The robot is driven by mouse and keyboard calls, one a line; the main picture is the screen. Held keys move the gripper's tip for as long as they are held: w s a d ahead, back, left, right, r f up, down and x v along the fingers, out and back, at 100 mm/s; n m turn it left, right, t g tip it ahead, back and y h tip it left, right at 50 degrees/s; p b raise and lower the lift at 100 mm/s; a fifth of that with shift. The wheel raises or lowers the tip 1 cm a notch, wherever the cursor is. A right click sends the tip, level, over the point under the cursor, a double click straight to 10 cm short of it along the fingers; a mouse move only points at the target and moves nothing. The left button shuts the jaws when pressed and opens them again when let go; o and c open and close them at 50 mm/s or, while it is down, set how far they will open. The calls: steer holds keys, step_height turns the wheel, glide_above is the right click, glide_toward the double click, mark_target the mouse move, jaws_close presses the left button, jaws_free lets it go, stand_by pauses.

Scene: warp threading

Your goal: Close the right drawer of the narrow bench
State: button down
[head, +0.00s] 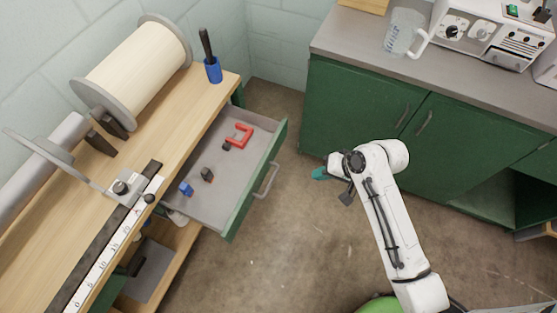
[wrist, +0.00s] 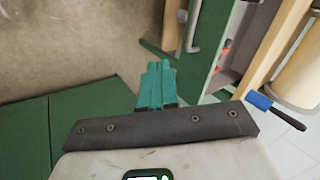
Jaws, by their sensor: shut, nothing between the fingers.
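The right drawer (head: 253,188) of the narrow bench (head: 205,92) is pulled out, with a green front and a metal bar handle (head: 266,181). In the wrist view the green drawer front (wrist: 207,50) and its handle (wrist: 194,25) show beyond my fingers, toward the upper right. My gripper (head: 321,173) has teal fingers, shut and empty, to the right of the drawer front and apart from it. The teal fingertips (wrist: 158,68) also show in the wrist view. A red bracket-like piece and small blue and dark pieces lie in the drawer.
Green cabinets (head: 365,110) with a grey counter stand to the right, bearing a clear jug (head: 402,32). Bare floor (head: 300,225) lies between.

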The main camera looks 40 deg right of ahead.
steer(key=w+d+m+t, duration=0.2)
steer(key=w+m, duration=0.1)
steer(key=w, duration=0.2)
glide_toward(272, 156)
steer(key=shift+y, duration=0.3)
steer(key=shift+s+d+f+x, duration=0.1)
steer(key=shift+f+x, duration=0.05)
steer(key=shift+x, duration=0.95)
steer(key=shift+s+d+f+x, duration=0.1)
steer(key=shift+d+f+x, duration=0.05)
steer(key=shift+x, duration=0.95)
steer(key=shift+s+d+f+x, duration=0.1)
steer(key=shift+x, duration=1.05)
steer(key=shift+w, duration=0.1)
